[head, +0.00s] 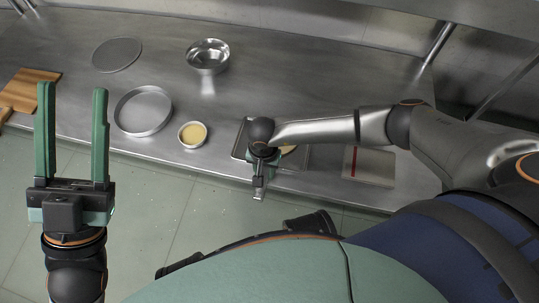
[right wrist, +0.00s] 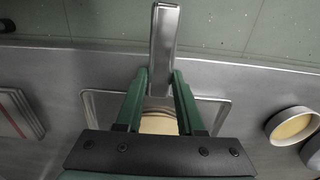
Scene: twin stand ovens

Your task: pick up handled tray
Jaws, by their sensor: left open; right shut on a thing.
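The handled tray (head: 240,138) is a shallow metal tray on the steel counter near its front edge. In the right wrist view its rim (right wrist: 215,108) shows behind the fingers, and its flat metal handle (right wrist: 165,35) extends out over the floor. A pale round thing (right wrist: 158,124) lies on the tray, partly hidden by my gripper. My right gripper (head: 262,172) is shut on the handle, with its green fingers (right wrist: 161,80) on either side. I cannot tell whether the tray is clear of the counter. My left gripper (head: 72,95) is open and empty, off the counter's front at the left.
On the steel counter (head: 330,90) are a round pan (head: 143,110), a small dish with yellow contents (head: 193,134), a steel bowl (head: 208,56), a flat disc (head: 117,54) and a wooden board (head: 28,90). A pale flat thing with a red stripe (head: 369,165) lies right of the tray.

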